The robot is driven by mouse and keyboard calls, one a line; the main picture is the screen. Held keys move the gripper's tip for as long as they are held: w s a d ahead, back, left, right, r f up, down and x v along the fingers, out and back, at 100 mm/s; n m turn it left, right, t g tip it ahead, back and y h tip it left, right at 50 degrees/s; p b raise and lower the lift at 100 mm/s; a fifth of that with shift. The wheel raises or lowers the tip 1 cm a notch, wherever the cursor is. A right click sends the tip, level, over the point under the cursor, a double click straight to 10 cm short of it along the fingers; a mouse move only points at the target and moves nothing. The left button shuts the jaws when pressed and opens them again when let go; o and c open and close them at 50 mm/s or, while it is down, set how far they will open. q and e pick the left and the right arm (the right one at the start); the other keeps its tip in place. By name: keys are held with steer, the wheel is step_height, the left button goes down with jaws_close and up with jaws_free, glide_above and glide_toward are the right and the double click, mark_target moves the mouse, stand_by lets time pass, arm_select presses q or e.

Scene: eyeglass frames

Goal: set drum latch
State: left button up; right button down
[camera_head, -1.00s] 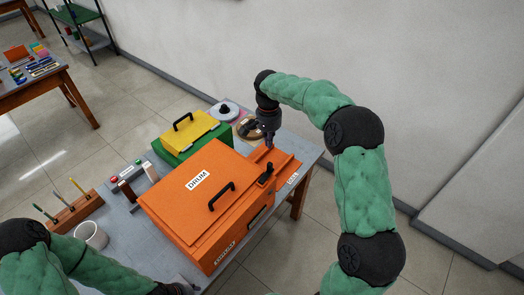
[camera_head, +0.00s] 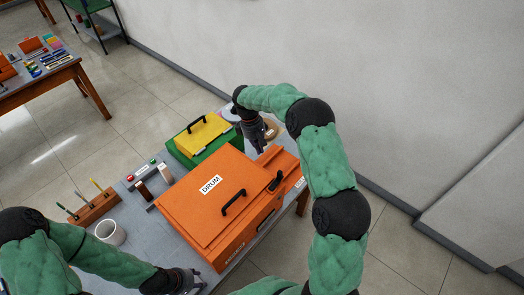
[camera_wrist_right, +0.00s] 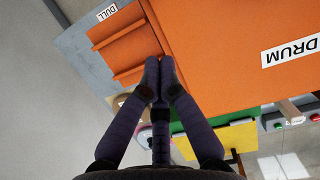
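The orange drum box (camera_head: 215,218) stands closed on the grey table, with a DRUM label and a black handle (camera_head: 233,202) on its lid. A black latch lever (camera_head: 275,181) sits at its right end, beside an orange side tray (camera_head: 284,160). The tray also shows in the right wrist view (camera_wrist_right: 122,42).
A green box with a yellow lid (camera_head: 202,134) stands behind the drum. Round items (camera_head: 270,129) lie near my right gripper. A white cup (camera_head: 110,232), a wooden pen rack (camera_head: 93,208) and a small button panel (camera_head: 141,171) stand left. A wall rises behind.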

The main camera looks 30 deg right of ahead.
glide_toward(276, 179)
steer(key=w+f, duration=0.2)
steer(key=w+a+f+p, duration=0.1)
steer(key=w+f, duration=0.1)
steer(key=shift+w+a+f, duration=0.2)
steer(key=shift+w+a, duration=0.05)
steer(key=s, duration=0.1)
steer(key=s+d, duration=0.1)
steer(key=shift+s+d+p, duration=0.3)
steer(key=shift+s+p, duration=0.05)
steer(key=shift+p, duration=0.05)
steer(key=shift+s+d+f, duration=0.1)
steer(key=shift+s+d, duration=0.05)
steer(key=shift+s, duration=0.3)
steer(key=shift+s+d+m+b, duration=0.4)
steer(key=shift+s+d+m, duration=0.15)
steer(key=shift+m, duration=0.15)
steer(key=shift+w+a, duration=0.1)
